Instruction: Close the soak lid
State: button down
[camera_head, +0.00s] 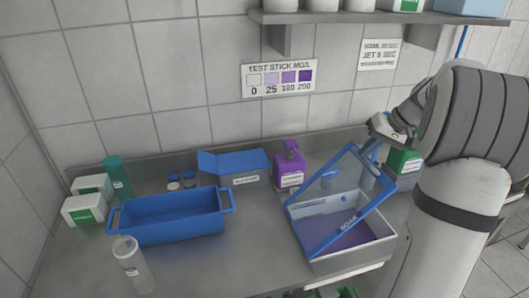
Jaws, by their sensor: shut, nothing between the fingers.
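The soak box (365,262) is a pale open bin with purple liquid in it, at the right of the counter. Its lid (378,203) is a clear panel in a blue frame with the word SOAK on one edge. The lid stands open and tilted above the box. My gripper (378,132) is shut and empty, just above and behind the lid's upper corner. Its fingertips are small and partly unclear, and I cannot tell whether they touch the lid frame.
A purple bottle (290,166) stands left of the box, and a green-and-white container (403,165) behind it on the right. A blue tray (170,217), an open blue box (235,165) and a clear bottle (132,264) are further left. A shelf (390,17) hangs above.

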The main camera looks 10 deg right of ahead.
jog(key=w+d+f+y+b, duration=0.1)
jog(key=d+f+y+b, duration=0.1)
jog(key=d+f, duration=0.4)
jog(key=w+d+f+m+y+b, duration=0.1)
jog(key=d+f+y+b, duration=0.1)
jog(key=d+f, duration=0.5)
notch_tip(320, 180, down, 5)
jog(key=shift+d, duration=0.25)
jog(key=shift+w, duration=0.1)
